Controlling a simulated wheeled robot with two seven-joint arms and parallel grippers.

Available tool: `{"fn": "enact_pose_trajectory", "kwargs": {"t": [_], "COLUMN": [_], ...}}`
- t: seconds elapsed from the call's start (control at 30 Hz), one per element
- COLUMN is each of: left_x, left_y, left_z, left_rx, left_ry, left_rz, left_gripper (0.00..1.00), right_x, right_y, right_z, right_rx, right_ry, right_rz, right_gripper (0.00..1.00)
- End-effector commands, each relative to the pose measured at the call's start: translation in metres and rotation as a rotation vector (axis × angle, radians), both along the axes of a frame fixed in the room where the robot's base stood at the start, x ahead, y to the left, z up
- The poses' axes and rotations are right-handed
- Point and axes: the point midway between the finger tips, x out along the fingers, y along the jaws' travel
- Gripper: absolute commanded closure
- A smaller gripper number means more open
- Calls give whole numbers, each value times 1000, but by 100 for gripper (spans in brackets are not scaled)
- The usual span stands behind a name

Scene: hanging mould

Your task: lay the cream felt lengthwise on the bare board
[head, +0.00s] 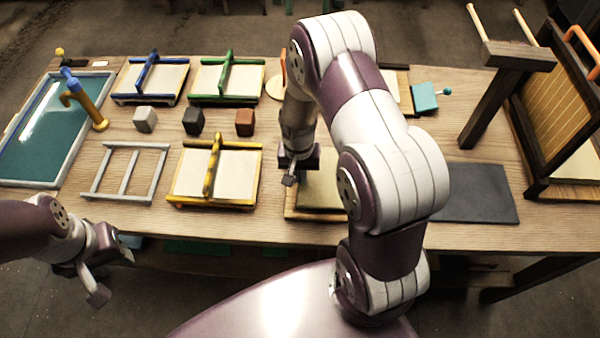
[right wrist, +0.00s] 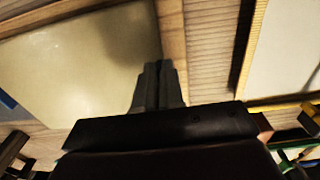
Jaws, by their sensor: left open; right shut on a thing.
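The cream felt (head: 318,192) lies flat over a wooden board (head: 296,214) at the table's front middle. My right arm hides much of both in the head view. In the right wrist view, the cream felt (right wrist: 75,60) fills the left half, beside a wooden edge strip (right wrist: 172,40). My right gripper (head: 290,178) points down at the felt's left edge. Its fingers (right wrist: 158,70) are together on that edge, shut on the felt. My left gripper (head: 112,274) is open and empty, low in front of the table's left front edge.
A yellow-framed board (head: 214,203) stands close left, with a grey frame (head: 125,172) beyond it. Blue (head: 150,80) and green (head: 227,80) framed boards and small blocks (head: 193,121) lie behind. A dark mat (head: 478,193) lies right. A wooden stand (head: 490,100) rises at the right.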

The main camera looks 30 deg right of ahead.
Motion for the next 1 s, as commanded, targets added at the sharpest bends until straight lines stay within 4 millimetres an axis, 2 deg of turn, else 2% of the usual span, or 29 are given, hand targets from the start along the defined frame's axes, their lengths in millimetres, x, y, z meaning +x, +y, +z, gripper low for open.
{"fn": "enact_pose_trajectory", "kwargs": {"t": [0.1,0.43,0.5,0.53,0.83,0.93,1.0], "left_x": [0,0,0,0,0,0,0], "left_y": [0,0,0,0,0,0,0], "left_z": [1,-2,-1,-1,2,0,-1], "left_rx": [0,0,0,0,0,0,0], "left_ry": [0,0,0,0,0,0,0], "left_rz": [0,0,0,0,0,0,0], "left_gripper": [57,57,57,57,57,57,57], "right_x": [0,1,1,0,1,2,2], "right_y": [0,0,0,0,1,1,1], "right_z": [-11,-15,-14,-14,-10,2,18], "right_rx": [-1,0,0,0,0,0,-1], "right_ry": [-1,-2,-2,-1,-2,-4,-7], "right_rz": [0,0,0,0,0,0,0], "right_gripper": [100,100,73,67,67,67,67]}}
